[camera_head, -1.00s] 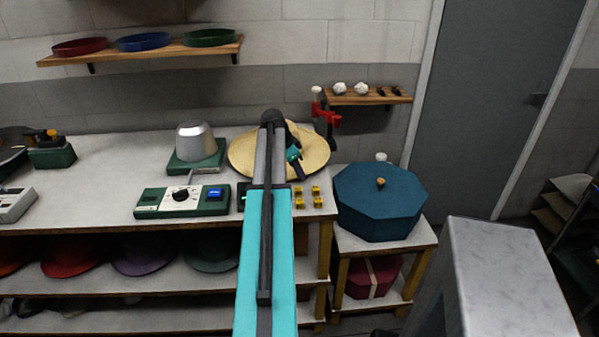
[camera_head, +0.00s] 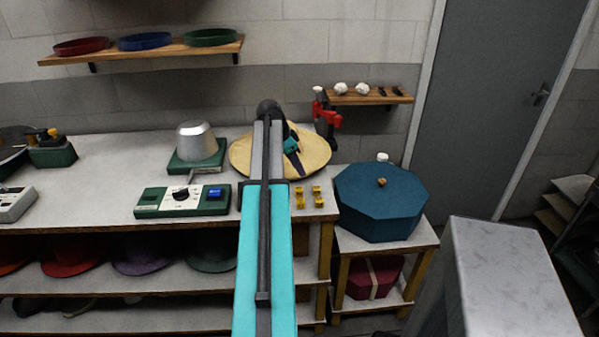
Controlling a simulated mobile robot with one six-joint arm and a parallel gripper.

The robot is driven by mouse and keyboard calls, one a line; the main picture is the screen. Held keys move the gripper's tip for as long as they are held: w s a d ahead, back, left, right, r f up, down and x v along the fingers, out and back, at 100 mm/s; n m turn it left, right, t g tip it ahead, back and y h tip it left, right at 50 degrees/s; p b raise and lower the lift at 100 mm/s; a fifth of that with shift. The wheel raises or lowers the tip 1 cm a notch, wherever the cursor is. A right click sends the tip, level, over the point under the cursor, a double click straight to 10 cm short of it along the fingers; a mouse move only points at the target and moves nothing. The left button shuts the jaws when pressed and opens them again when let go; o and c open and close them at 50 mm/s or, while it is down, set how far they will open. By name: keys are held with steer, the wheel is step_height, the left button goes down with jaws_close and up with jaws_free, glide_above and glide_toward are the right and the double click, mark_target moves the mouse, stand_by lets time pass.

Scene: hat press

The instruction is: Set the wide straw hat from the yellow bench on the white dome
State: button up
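A wide pale straw hat (camera_head: 315,150) is at the right end of the long white-topped bench, with its brim spread out. My arm crosses in front of it and hides its middle, so I cannot see what is under it. My gripper (camera_head: 297,163) shows as a small dark and teal shape against the right part of the hat. I cannot tell whether its fingers are open or touch the hat. A silver-grey dome (camera_head: 197,141) stands bare on a green base left of the hat. No plainly white dome or yellow bench shows.
A green control box (camera_head: 181,201) and small yellow blocks (camera_head: 309,197) lie at the bench front. A blue octagonal box (camera_head: 379,202) stands on a lower table at right. A red clamp-like tool (camera_head: 326,110) is behind the hat. Wall shelves (camera_head: 150,53) hang above.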

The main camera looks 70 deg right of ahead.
steer(key=b+v, duration=0.1)
steer(key=v, duration=0.9)
steer(key=shift+r, duration=0.15)
steer(key=shift+w, duration=0.15)
steer(key=shift+r, duration=0.1)
